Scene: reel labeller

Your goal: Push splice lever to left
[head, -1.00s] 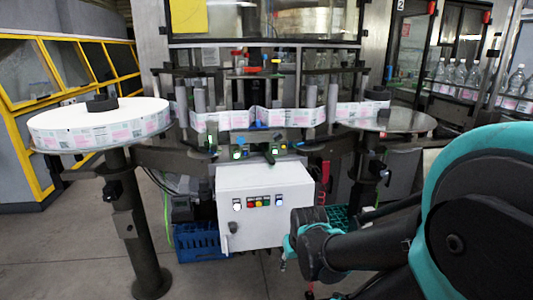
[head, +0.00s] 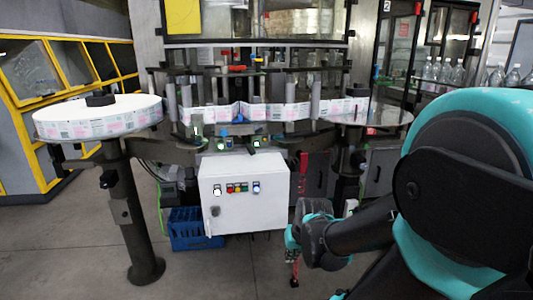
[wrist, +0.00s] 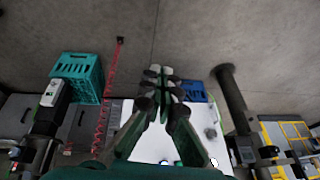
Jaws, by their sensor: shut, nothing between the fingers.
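The reel labeller stands in front of me in the head view, with its label web (head: 275,112) running across it. I cannot make out the splice lever for certain; small dark parts and green-lit controls (head: 222,144) sit on the ledge below the web. My gripper (wrist: 160,73) shows in the wrist view with its fingers together and nothing between them. It is over the floor, in front of the white control box (wrist: 155,145). In the head view my forearm is low at the right, below and apart from the web, and the fingertips are not clear.
A white reel (head: 97,120) sits on a post-mounted table at the left. The white control box also shows in the head view (head: 243,210), beside a blue crate (head: 190,230). A green crate (wrist: 75,72) and red coiled hose (wrist: 103,120) show in the wrist view. Front floor is clear.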

